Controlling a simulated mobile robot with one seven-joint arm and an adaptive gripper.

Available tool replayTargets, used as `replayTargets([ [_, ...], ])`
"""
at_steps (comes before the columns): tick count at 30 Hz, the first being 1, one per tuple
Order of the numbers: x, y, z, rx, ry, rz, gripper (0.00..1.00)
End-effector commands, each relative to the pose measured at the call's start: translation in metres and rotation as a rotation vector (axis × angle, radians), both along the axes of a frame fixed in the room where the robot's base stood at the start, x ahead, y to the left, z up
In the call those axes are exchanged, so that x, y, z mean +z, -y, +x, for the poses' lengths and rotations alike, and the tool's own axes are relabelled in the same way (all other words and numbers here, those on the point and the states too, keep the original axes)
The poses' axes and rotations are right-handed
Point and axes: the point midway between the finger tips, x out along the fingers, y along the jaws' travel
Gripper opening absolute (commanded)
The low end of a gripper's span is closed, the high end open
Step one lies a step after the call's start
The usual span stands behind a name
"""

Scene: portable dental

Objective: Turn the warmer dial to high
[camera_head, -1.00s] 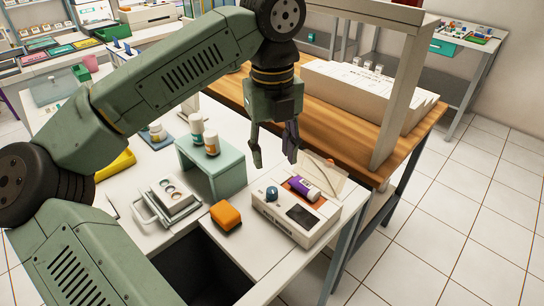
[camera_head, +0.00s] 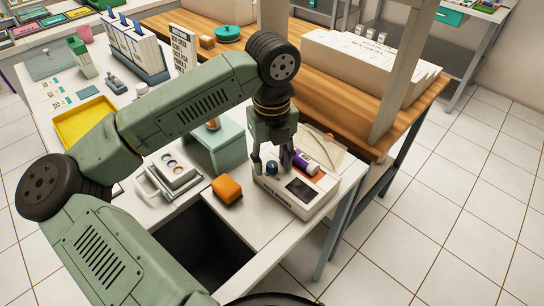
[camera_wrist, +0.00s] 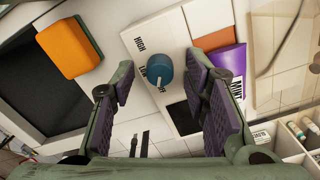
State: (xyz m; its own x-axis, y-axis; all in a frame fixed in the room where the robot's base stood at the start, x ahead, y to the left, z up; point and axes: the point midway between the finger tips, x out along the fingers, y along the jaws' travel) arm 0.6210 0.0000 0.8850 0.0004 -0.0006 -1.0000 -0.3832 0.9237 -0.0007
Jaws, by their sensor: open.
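The warmer (camera_head: 296,194) is a white box at the right front corner of the white table. Its blue dial (camera_head: 271,168) sits on the top face; in the wrist view the dial (camera_wrist: 159,69) has a pale pointer mark and printed HIGH, LOW and OFF labels around it. The pointer lies toward the lower side, near LOW and OFF; which one I cannot tell. My gripper (camera_head: 272,168) is open just above the warmer. In the wrist view its purple-padded fingers (camera_wrist: 160,95) are spread to either side of the dial, with nothing between them in contact with it.
A purple tube (camera_head: 306,161) labelled MINT lies on the orange pad of the warmer, close to my right finger. An orange block (camera_head: 227,189) sits to the left. A green stand (camera_head: 222,150) is behind, and a wooden shelf unit (camera_head: 350,110) rises behind the warmer.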

Motion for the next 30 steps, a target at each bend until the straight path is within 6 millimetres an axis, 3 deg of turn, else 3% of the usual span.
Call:
replayTargets([
  [7,-0.0009,-0.0001,0.0001,0.0,0.0,0.0,0.42],
  [25,-0.0005,-0.0001,0.0002,0.0,0.0,0.0,0.02],
  [30,-0.0005,0.0,0.0002,0.0,0.0,0.0,0.0],
])
